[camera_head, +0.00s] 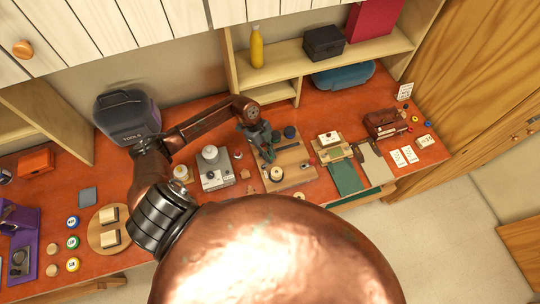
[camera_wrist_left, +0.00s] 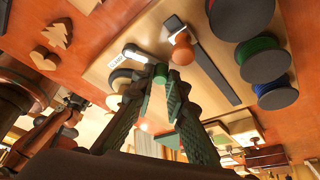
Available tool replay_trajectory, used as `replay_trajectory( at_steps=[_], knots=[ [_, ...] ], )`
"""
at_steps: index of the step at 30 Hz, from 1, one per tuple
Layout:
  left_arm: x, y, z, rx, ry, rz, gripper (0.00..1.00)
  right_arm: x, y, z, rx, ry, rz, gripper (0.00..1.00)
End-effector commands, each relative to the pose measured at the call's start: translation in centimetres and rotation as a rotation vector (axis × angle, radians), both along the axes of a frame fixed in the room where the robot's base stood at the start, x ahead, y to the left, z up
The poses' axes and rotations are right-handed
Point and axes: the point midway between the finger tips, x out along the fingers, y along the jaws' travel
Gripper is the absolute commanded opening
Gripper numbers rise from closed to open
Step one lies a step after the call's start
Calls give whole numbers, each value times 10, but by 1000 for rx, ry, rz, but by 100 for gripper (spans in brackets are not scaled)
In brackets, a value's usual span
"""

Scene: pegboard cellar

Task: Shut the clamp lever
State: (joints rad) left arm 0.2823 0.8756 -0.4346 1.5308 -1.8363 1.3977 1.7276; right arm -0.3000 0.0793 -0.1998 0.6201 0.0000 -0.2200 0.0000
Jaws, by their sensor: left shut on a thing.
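My left gripper (camera_head: 268,152) reaches over the wooden clamp board (camera_head: 291,176) on the red bench. In the left wrist view its two green-grey fingers (camera_wrist_left: 161,78) come together around a small green end (camera_wrist_left: 160,72), which seems to belong to the clamp lever. A round wooden knob (camera_wrist_left: 182,50) and a dark flat bar (camera_wrist_left: 214,70) lie just beyond the fingertips on the board. The gripper hides most of the lever in the head view. My right gripper is not in view.
A grey device (camera_head: 214,167) stands left of the board. A dark case (camera_head: 127,117) and a shelf (camera_head: 290,53) stand behind.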

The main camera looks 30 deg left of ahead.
Motion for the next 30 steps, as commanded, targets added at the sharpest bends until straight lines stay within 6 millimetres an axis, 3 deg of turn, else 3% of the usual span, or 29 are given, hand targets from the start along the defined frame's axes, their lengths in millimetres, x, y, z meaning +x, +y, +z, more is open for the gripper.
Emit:
replay_trajectory(
  at_steps=[3,17,30],
  knots=[
    [-1,0,0,0,2,-1,0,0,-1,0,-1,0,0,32],
    [-1,-1,-1,1,3,-47,0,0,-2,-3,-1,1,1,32],
    [-5,-14,-1,2,3,-345,0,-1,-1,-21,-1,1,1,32]
  ],
)
